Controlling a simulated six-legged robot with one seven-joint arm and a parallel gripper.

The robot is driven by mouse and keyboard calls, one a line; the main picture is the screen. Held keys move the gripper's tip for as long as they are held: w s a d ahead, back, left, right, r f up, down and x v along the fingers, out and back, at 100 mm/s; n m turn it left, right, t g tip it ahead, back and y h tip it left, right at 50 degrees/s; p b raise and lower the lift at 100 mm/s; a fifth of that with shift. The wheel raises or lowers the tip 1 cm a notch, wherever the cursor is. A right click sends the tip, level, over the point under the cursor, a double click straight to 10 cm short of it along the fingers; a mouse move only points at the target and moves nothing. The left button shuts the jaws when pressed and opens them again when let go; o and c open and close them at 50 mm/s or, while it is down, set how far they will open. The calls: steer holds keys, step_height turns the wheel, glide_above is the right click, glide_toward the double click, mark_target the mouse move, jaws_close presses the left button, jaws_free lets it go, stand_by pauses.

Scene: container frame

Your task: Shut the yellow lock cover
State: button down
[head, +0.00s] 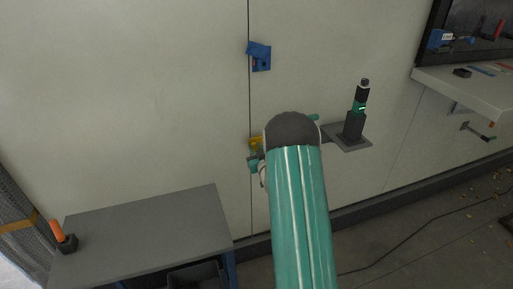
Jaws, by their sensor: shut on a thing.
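The yellow lock cover (255,143) shows as a small yellow patch on the pale wall, just left of my arm's dark rounded joint. My arm hides most of it, so I cannot tell how far it is open. My gripper (255,161) is mostly hidden behind my arm. A small part of it shows at the yellow cover, close to the wall seam. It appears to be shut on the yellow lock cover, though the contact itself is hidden.
A blue bracket (260,57) is fixed on the wall above. A dark tool (356,112) stands on a small grey shelf (353,144) right of my arm. A grey table (145,232) stands lower left, with an orange-handled object (62,236). A white shelf (470,92) is at right.

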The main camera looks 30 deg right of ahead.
steer(key=s+d+f+n, duration=0.1)
steer(key=d+f+n, duration=0.3)
steer(key=n, duration=1.4)
steer(key=shift+d+f, duration=0.15)
steer(key=shift+f, duration=0.4)
steer(key=shift+s+d+n, duration=0.1)
steer(key=shift+n, duration=0.2)
steer(key=c, duration=1.2)
jaws_free()
steer(key=shift+c, duration=0.2)
steer(key=v, duration=1.4)
